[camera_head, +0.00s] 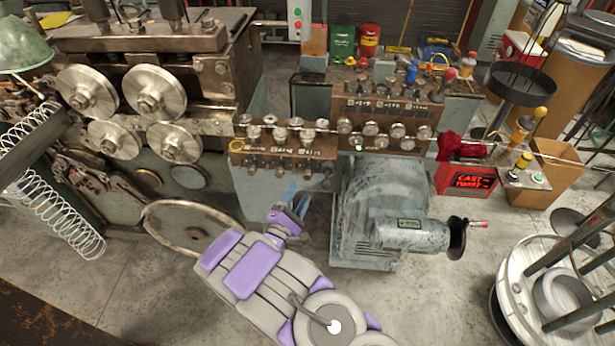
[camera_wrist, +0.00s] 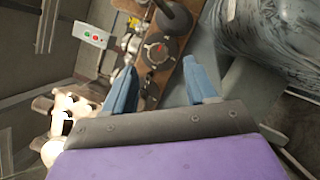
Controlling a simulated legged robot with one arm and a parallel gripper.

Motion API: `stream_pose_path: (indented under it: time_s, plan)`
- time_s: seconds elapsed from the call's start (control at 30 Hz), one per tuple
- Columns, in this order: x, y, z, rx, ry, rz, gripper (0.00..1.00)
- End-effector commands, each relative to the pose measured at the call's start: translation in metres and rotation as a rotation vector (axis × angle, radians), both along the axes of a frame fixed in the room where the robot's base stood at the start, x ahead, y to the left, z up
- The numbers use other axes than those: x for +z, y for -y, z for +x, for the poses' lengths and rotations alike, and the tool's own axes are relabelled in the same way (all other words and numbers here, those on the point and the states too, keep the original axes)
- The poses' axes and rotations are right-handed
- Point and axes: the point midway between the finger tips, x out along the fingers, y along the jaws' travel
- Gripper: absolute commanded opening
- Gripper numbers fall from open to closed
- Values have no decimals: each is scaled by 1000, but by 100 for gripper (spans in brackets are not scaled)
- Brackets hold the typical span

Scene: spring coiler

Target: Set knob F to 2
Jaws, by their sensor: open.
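A row of small metal knobs (camera_head: 280,134) runs along the brown left panel (camera_head: 283,155), and more knobs (camera_head: 397,131) sit on the right panel. The lettering is too small to tell which is knob F. My gripper (camera_head: 296,197) is below the left panel, with its blue fingers apart. In the wrist view my gripper (camera_wrist: 160,77) is open and empty. A dark round dial (camera_wrist: 156,50) with a reddish mark shows just beyond and between the fingertips. A larger dark knob (camera_wrist: 174,17) is above it. I cannot read a setting.
Large metal rollers (camera_head: 153,92) and a coil spring (camera_head: 62,220) are at the left. Floor is clear in front.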

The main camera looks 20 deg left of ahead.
Motion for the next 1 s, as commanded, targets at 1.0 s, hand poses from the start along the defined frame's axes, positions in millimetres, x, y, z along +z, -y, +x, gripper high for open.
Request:
stream_pose_path:
  time_s: [1.0]
  plan:
    - [17,5,76,1,2,-1,47]
